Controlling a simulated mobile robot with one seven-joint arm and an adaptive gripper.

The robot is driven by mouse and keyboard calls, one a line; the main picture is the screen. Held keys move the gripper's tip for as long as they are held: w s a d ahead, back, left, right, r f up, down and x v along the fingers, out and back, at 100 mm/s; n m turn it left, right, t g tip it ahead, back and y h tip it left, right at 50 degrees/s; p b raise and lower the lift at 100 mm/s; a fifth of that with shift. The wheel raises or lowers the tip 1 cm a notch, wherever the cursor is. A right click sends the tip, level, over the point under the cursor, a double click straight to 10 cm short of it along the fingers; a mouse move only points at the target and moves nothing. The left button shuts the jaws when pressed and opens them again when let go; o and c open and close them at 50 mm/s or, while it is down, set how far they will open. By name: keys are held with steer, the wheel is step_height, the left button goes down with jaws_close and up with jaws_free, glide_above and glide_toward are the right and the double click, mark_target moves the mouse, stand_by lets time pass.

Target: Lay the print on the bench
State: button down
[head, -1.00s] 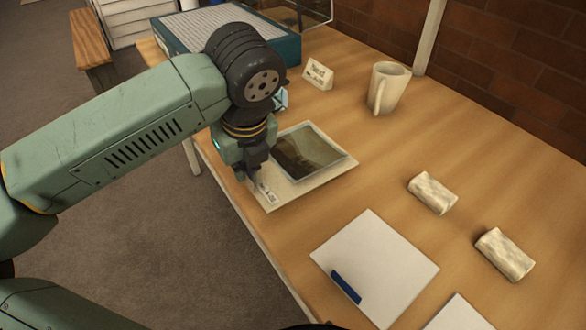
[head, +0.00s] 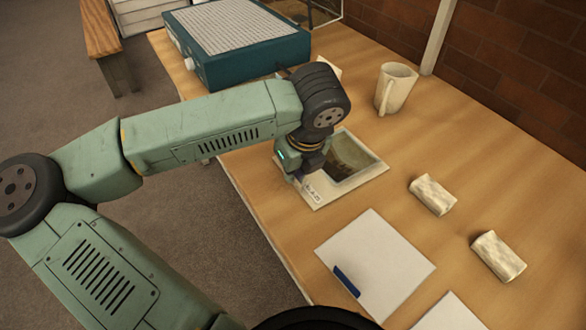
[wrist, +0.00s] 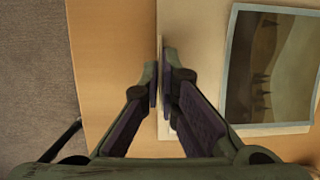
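The print (head: 352,158) is a dark landscape picture on a pale mount, over the bench (head: 470,150) left of its middle. It also shows in the wrist view (wrist: 272,65), with the mount's left edge between my fingers. My gripper (head: 304,180) is shut on that edge, near a small label on the mount. The print looks level and close to the bench top; I cannot tell whether it touches. My wrist hides part of its left side.
A teal box with a gridded top (head: 245,50) stands at the far left, and a white mug (head: 396,90) at the back. Two pale blocks (head: 433,195) (head: 497,257) lie at the right. A white sheet with a blue strip (head: 385,265) lies nearer. A brick wall (head: 520,80) bounds the back.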

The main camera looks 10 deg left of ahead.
steer(key=shift+f+b, duration=0.2)
steer(key=shift+b, duration=0.1)
steer(key=c, duration=1.8)
jaws_free()
steer(key=shift+r, duration=0.1)
steer(key=shift+r+p, duration=0.25)
steer(key=shift+p, duration=0.2)
steer(key=b+v, duration=0.2)
steer(key=v, duration=0.9)
steer(key=shift+d+r, duration=0.15)
steer(key=shift+r, duration=0.2)
steer(key=shift+s, duration=0.1)
